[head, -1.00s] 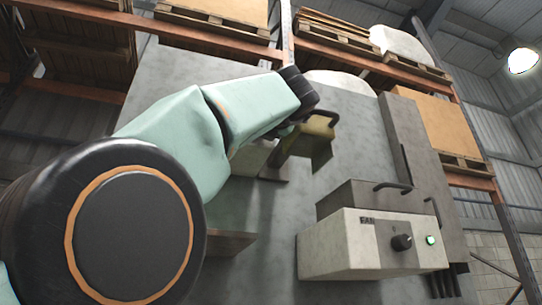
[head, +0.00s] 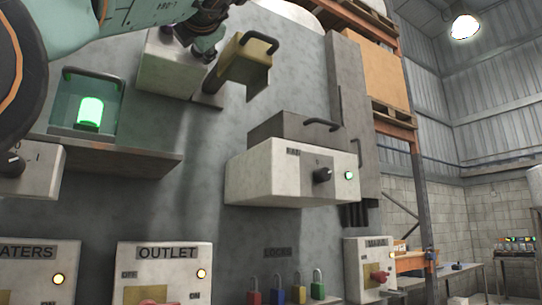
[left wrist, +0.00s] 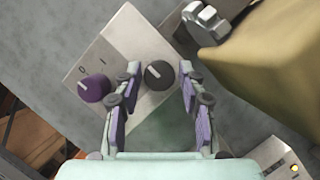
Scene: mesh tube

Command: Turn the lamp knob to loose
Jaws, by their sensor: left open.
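My left gripper (head: 205,45) reaches in from the upper left, in front of a pale box (head: 172,68). In the left wrist view its purple-padded fingers (left wrist: 157,76) are open, one on each side of a dark round knob (left wrist: 158,74) with a pale mark. I see no clear contact. A purple knob (left wrist: 93,88) sits left of them on the same pale panel (left wrist: 122,42), by the marks 0 and 1. No lamp label is readable there. A green lit lamp (head: 90,112) stands in a recess at left in the head view. My right gripper is out of view.
A yellowish handled block (head: 247,62) sits close right of my left gripper. The fan box (head: 285,178), with a black knob (head: 322,175) and green light, juts out lower right. Below are the outlet box (head: 163,262) and several coloured padlocks (head: 300,288).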

